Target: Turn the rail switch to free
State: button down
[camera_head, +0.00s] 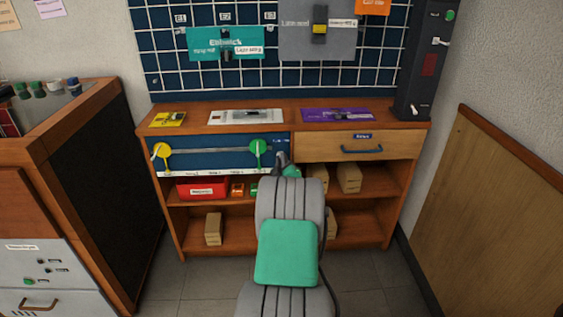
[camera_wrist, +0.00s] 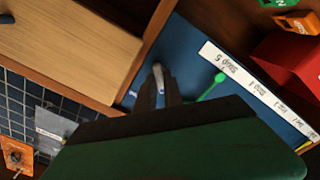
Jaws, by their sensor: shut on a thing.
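A blue panel (camera_head: 205,155) is set in the front of the wooden bench, with a yellow round-headed lever (camera_head: 161,150) at its left and a green one (camera_head: 257,148) near its right end. My gripper (camera_head: 281,158) is at the panel's right end, beside the green lever. In the wrist view my gripper (camera_wrist: 160,95) is shut on a small grey lever (camera_wrist: 158,74) in front of the blue panel (camera_wrist: 188,62). The green lever (camera_wrist: 219,78) stands apart from the fingers. My gripper body hides part of the panel. I cannot read a label naming the rail switch.
A wooden drawer (camera_head: 358,147) with a blue handle adjoins the panel at right. A red bin (camera_head: 202,188) and small wooden blocks sit on the shelves below. A dark post (camera_head: 424,65) with switches stands at the bench's right end. The floor left of my arm is clear.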

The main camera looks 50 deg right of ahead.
jog(key=shift+m, duration=0.3)
jog(key=m+b, duration=0.2)
jog(key=m, duration=0.6)
jog(key=m+b, duration=0.1)
jog(key=m, duration=0.8)
jog(key=shift+s+d+b, duration=0.15)
jog(key=shift+b, duration=0.25)
jog(key=shift+m, duration=0.3)
dwell(0.3)
jog(key=c, duration=1.7)
grip_release()
jog(key=shift+c, duration=0.2)
jog(key=shift+o, duration=1.4)
